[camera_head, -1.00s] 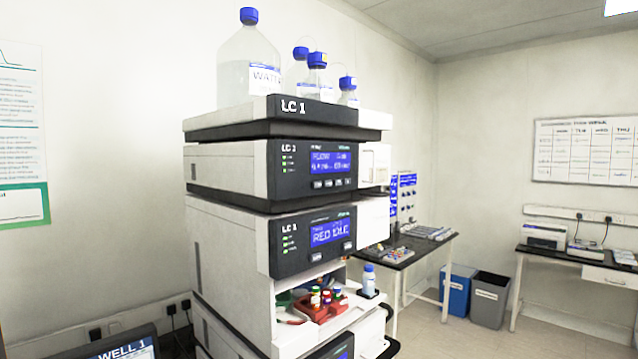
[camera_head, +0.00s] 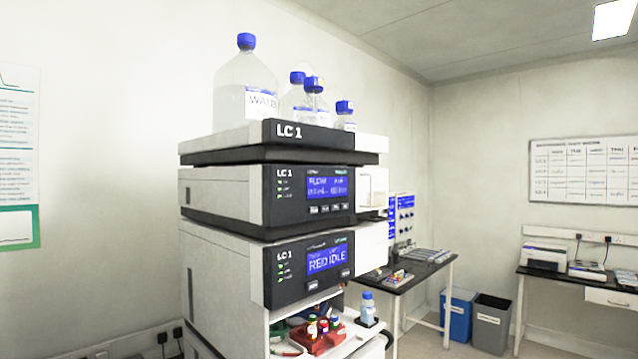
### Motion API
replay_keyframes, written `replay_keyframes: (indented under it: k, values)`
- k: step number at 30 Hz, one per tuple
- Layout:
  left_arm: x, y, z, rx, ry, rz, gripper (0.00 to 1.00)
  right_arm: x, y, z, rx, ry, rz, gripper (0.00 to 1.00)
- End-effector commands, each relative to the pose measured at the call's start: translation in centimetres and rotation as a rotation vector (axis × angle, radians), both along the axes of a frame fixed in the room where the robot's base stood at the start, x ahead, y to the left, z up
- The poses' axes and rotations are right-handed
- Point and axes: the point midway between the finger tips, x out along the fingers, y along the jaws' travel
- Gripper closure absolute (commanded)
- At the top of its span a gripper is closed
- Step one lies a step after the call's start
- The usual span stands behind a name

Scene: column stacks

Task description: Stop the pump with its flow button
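The stack labelled LC 1 stands in the middle of the head view. Its upper module, which looks like the pump (camera_head: 312,190), has a blue screen (camera_head: 327,187) with a line that seems to start with FLOW; the rest is too blurred to read. A row of small buttons (camera_head: 329,208) sits under that screen, their labels too small to read. Small indicator lights show at the left of its panel. The module below (camera_head: 308,270) has a blue screen reading RED IDLE. Neither of my grippers is in view.
Blue-capped bottles, one marked WATER (camera_head: 247,90), stand on the stack's top tray (camera_head: 222,140). Dark-topped benches (camera_head: 412,276) and two bins (camera_head: 491,323) stand behind right.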

Motion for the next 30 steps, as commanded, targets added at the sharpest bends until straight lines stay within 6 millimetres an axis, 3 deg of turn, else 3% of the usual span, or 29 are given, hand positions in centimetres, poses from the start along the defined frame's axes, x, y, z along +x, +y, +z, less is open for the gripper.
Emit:
replay_keyframes:
  k: [5, 9, 30]
  values:
    - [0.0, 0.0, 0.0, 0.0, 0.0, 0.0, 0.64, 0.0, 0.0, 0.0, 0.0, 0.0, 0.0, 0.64]
    - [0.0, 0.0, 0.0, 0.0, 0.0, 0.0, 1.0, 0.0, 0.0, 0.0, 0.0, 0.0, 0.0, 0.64]
    - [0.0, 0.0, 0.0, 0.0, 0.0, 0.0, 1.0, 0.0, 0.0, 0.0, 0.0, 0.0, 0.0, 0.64]
